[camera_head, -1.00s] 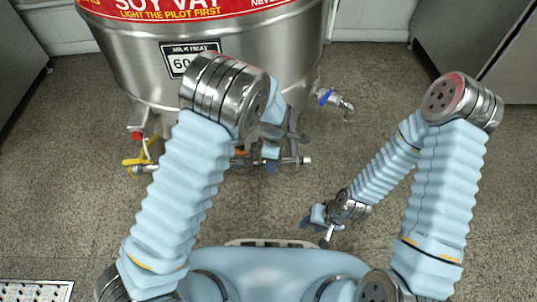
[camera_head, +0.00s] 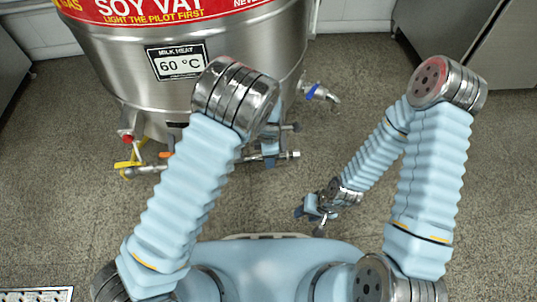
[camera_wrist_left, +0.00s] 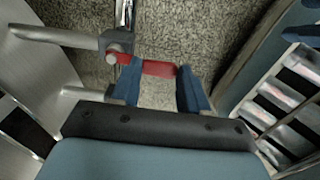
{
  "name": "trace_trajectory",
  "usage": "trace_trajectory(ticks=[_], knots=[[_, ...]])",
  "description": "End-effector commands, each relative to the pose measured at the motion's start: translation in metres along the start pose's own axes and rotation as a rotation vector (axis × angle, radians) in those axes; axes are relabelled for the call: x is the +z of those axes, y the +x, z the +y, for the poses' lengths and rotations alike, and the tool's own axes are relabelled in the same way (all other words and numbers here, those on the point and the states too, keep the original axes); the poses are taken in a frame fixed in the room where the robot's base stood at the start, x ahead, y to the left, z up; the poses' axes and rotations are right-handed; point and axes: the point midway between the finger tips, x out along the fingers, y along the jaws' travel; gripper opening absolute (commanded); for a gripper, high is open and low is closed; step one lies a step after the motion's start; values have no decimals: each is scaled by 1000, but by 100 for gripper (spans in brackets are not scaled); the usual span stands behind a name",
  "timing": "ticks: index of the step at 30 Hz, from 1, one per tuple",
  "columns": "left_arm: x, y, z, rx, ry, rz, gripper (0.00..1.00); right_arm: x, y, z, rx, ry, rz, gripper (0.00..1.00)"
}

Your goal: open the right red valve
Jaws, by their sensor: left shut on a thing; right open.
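A red valve handle (camera_wrist_left: 148,68) shows as a flat bar in the left wrist view, beside a round metal valve fitting (camera_wrist_left: 117,45). My left gripper (camera_wrist_left: 160,82) has its blue fingers on either side of the bar and is shut on it. In the head view my left gripper (camera_head: 270,147) is low in front of the steel vat (camera_head: 130,60), by the pipework; my left arm covers part of this area and I cannot make out the gripped handle there. My right gripper (camera_head: 311,212) is open and empty, low over the floor.
An orange-red handle (camera_head: 166,155) and a yellow pipe fitting (camera_head: 127,165) are at the vat's lower left. A blue-handled tap (camera_head: 312,91) juts from its right side. Floor on the right is clear.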

Motion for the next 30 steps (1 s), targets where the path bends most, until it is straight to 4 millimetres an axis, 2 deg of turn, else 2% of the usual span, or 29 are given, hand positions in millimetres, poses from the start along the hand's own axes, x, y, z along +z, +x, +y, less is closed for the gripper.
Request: trace_trajectory(ticks=[3,4,8,16,20,23,30], knots=[[1,0,0,1,-3,-3,0,0,0,0,0,0,0,43],[1,0,0,1,-3,-3,49,0,0,0,0,0,0,43],[1,0,0,1,-2,-3,69,0,0,0,0,0,0,43],[1,0,0,1,0,-2,70,0,0,0,0,0,0,43],[1,-9,0,2,0,-2,70,0,-2,-1,0,0,0,43],[2,-27,0,3,1,-4,70,0,-6,-2,1,0,1,43],[2,-87,0,4,1,-5,70,-1,-17,-5,3,1,4,43]])
